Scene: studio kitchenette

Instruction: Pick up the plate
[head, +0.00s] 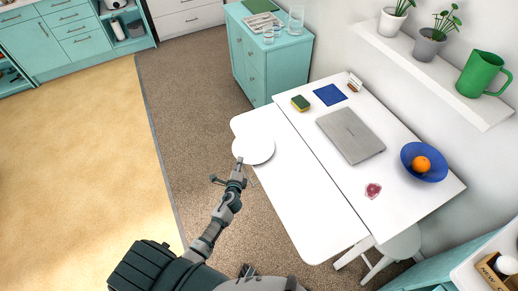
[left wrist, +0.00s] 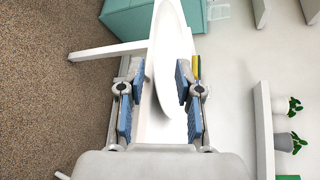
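The white plate (head: 254,149) is at the far left end of the white table (head: 300,190), by its left edge. In the left wrist view the plate (left wrist: 172,62) shows as a narrow white disc, seen at a slant, between the fingers. My left gripper (head: 239,171) is at the plate's near edge. In the left wrist view my left gripper (left wrist: 158,92) is open, its blue-padded fingers well apart on either side of the plate. I cannot tell whether a finger touches it. My right gripper is not in view.
On the table are a yellow-green sponge (head: 300,103), a blue cloth (head: 330,94), a closed laptop (head: 350,135), a blue bowl (head: 424,172) with an orange, and a reddish item (head: 373,190). A teal cabinet (head: 262,60) stands behind. The table's near part is clear.

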